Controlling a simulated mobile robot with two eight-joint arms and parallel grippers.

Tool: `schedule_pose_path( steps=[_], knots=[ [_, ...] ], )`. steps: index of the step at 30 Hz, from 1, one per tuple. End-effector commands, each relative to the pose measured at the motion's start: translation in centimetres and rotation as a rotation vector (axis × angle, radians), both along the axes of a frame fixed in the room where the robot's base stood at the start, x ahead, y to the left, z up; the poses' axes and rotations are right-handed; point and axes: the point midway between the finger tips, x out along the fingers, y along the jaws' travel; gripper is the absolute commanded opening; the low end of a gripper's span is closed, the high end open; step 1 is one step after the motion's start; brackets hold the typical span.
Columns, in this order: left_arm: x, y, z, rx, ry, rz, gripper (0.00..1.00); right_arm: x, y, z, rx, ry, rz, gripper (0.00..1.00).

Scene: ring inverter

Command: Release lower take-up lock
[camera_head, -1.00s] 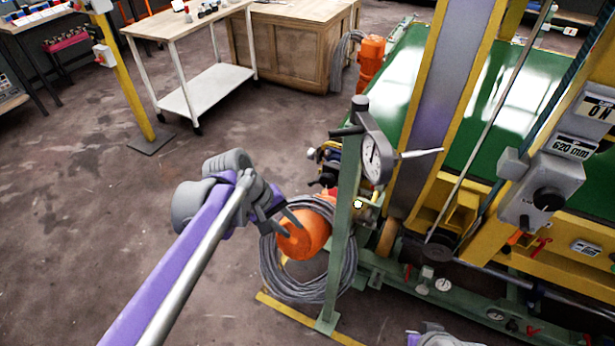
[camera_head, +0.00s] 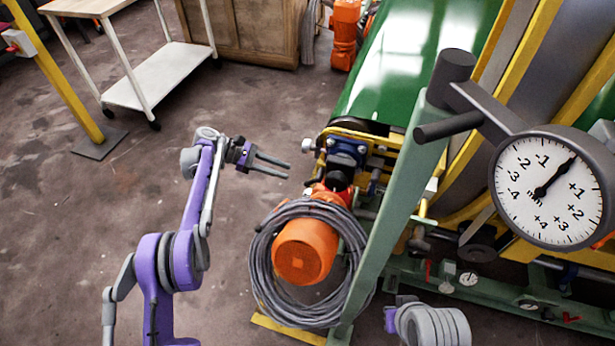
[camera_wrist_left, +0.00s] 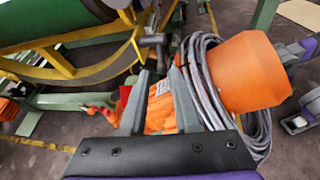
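My left gripper (camera_head: 288,171) is open and empty, its two fingers pointing right toward the end of the green conveyor. It is apart from a yellow bracket with a blue block (camera_head: 346,148) and a light grey knob (camera_head: 308,145). In the left wrist view the open fingers (camera_wrist_left: 158,82) point toward a red part (camera_wrist_left: 123,100) and a grey knob (camera_wrist_left: 152,40). I cannot tell for certain which part is the lower take-up lock. Part of my right arm (camera_head: 432,324) shows at the bottom edge; its fingers are not visible.
An orange motor (camera_head: 305,250) with a coiled grey cable (camera_head: 262,262) stands below the bracket. A green post (camera_head: 395,215) carries a dial gauge (camera_head: 548,188) in front of the machine.

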Motion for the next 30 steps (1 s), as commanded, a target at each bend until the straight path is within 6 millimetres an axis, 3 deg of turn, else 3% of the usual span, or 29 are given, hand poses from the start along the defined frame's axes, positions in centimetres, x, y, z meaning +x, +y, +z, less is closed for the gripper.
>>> schedule_pose_path(
  steps=[15,21,30],
  knots=[
    [-1.0,-8.0,-3.2,0.000,-0.001,-0.003,0.31,0.2,0.0,-1.5,0.000,0.002,0.000,0.00],
    [-1.1,-9.5,-3.8,0.001,-0.002,-0.002,0.31,0.3,0.0,-1.7,0.000,0.003,0.000,0.00],
    [-1.1,-9.7,-3.8,0.002,-0.002,0.000,0.31,0.3,0.0,-1.7,0.000,0.003,0.000,0.00]
  ],
)
